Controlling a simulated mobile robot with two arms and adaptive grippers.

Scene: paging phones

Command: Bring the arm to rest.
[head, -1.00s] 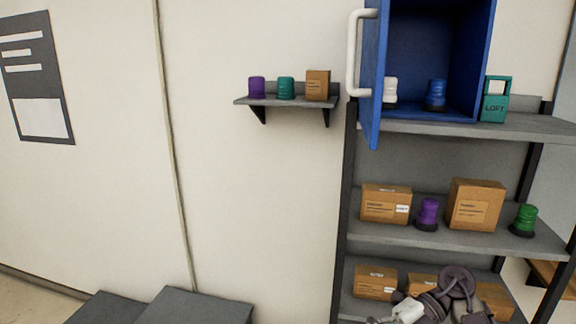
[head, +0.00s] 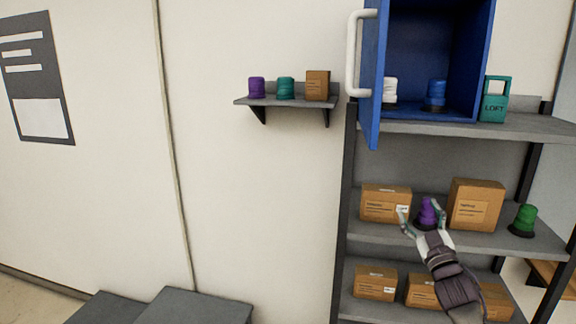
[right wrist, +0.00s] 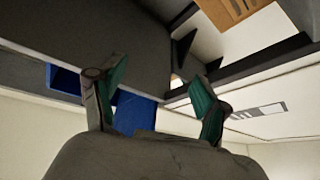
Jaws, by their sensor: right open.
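My right gripper (head: 420,210) is raised in front of the middle shelf, its fingers spread and pointing up. In the head view it overlaps the purple phone-like beacon (head: 427,212) and the edge of a carton. The right wrist view shows both fingers apart (right wrist: 157,84) with nothing between them; the blue door (right wrist: 135,115) shows beyond. The purple beacon stands upright on the shelf, partly hidden by the gripper. My left gripper is in neither view.
The blue cabinet (head: 483,60) has its door (head: 371,85) swung open at the upper right. Cartons (head: 475,205) and a green beacon (head: 525,219) stand on the middle shelf (head: 375,236). A small wall shelf (head: 288,102) holds several items.

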